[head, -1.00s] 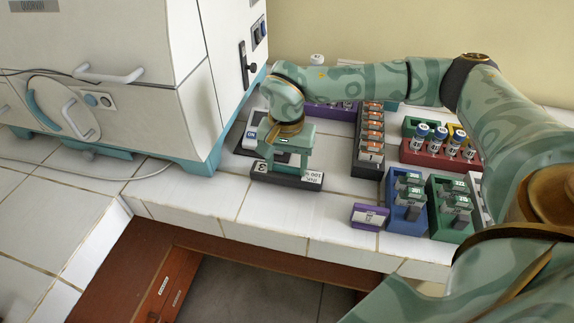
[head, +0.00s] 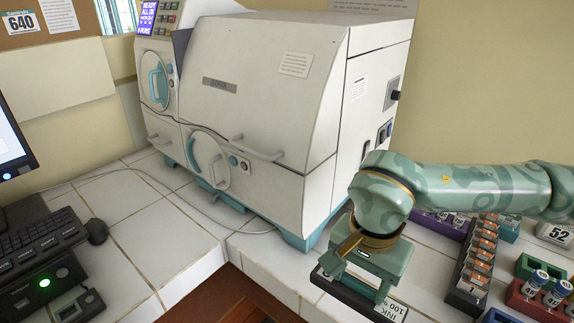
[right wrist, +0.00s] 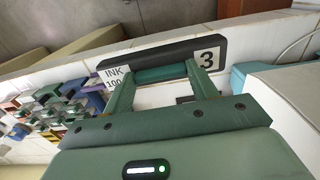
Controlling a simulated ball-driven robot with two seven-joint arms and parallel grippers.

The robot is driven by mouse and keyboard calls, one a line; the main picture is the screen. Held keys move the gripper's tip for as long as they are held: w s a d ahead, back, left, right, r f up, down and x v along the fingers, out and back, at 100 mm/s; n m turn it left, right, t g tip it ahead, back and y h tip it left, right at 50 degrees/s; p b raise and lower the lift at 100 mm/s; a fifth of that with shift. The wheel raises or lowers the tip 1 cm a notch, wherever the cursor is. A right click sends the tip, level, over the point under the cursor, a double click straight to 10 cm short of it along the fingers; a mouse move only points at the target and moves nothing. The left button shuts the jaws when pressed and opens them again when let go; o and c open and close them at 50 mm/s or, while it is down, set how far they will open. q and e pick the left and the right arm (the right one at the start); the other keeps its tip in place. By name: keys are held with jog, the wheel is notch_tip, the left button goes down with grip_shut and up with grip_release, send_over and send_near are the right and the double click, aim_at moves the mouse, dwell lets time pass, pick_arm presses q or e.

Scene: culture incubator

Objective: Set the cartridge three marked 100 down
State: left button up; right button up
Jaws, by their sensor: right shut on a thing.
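My right gripper (head: 362,281) is shut on cartridge three (head: 338,287), a long dark block with a white "3" label at one end and a white "INK 100" label at the other. In the right wrist view the cartridge (right wrist: 180,49) lies across both fingertips of the gripper (right wrist: 160,75), and both labels face the camera. It is over the front part of the white tiled counter (head: 258,246). I cannot tell whether its underside touches the tiles. My left gripper is not in view.
The large white machine (head: 262,85) stands just left of my right arm. A dark rack of orange-labelled cartridges (head: 477,262) and a red rack of vials (head: 530,301) are to the right. A keyboard (head: 38,243) and mouse (head: 95,231) lie at the left.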

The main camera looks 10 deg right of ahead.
jog(key=n, duration=0.2)
jog(key=shift+n, duration=0.4)
jog(key=shift+s+f+n, duration=0.1)
jog(key=shift+f+n, duration=0.05)
jog(key=shift+n, duration=1.05)
jog(key=n, duration=0.2)
jog(key=d+n, duration=0.1)
jog(key=shift+s+f, duration=0.35)
jog(key=shift+s+d+f+n, duration=0.25)
jog(key=shift+d+n, duration=0.1)
jog(key=shift+d, duration=0.1)
jog(key=shift+s+d+f+n, duration=0.15)
jog(key=shift+s+d+n, duration=0.05)
jog(key=shift+d+n, duration=0.2)
